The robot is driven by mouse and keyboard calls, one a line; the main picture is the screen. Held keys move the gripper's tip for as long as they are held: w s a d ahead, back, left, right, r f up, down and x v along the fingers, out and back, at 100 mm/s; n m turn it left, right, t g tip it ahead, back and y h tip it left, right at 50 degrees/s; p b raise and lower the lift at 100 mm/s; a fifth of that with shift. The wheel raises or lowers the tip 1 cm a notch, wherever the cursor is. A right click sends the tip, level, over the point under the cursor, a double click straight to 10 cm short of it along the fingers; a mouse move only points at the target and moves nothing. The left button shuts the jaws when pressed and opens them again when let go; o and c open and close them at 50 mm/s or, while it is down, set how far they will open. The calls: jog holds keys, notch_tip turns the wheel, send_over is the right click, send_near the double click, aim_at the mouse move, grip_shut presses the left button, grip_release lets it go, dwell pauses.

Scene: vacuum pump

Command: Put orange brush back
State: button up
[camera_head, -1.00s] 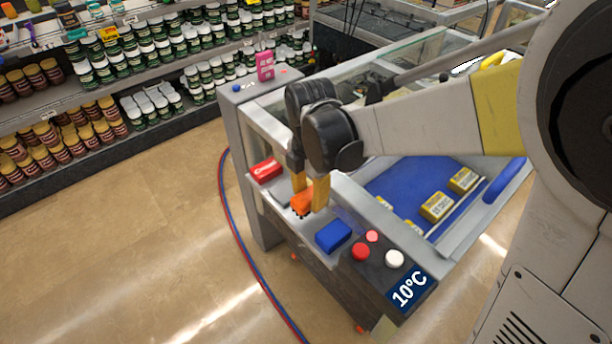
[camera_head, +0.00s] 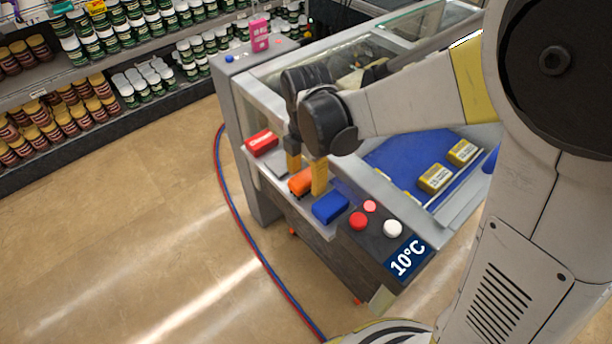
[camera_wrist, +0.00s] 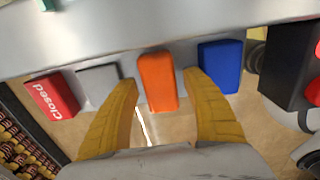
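The orange brush (camera_head: 301,182) shows as an orange block on the grey front ledge of the machine, between a grey block and a blue block. In the wrist view the orange brush (camera_wrist: 158,82) is upright in the picture, centred between my two yellow fingers. My gripper (camera_head: 306,180) is around it, one finger on each side. In the wrist view my gripper (camera_wrist: 160,82) is open, with narrow gaps between the fingertips and the brush. The underside of the brush is hidden.
A red block marked "Closed" (camera_head: 262,143), the grey block (camera_wrist: 98,86) and the blue block (camera_head: 330,207) sit close by on the ledge. Buttons and a 10°C display (camera_head: 408,258) are to the right. Red and blue hoses (camera_head: 240,238) run along the floor.

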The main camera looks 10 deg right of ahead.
aim_at(306, 176)
notch_tip(306, 176, up, 12)
jog(key=p, duration=0.4)
jog(key=s+d+r+m+t, duration=0.2)
jog(key=s+d+m, duration=0.3)
jog(key=m, duration=0.7)
jog(key=s+d+r+m+t, duration=0.2)
jog(key=s+d+m+t, duration=0.3)
jog(key=d+m, duration=0.3)
jog(key=shift+s+d+r+m, duration=0.25)
jog(key=shift+s+r+m, duration=0.15)
jog(key=shift+m, duration=2)
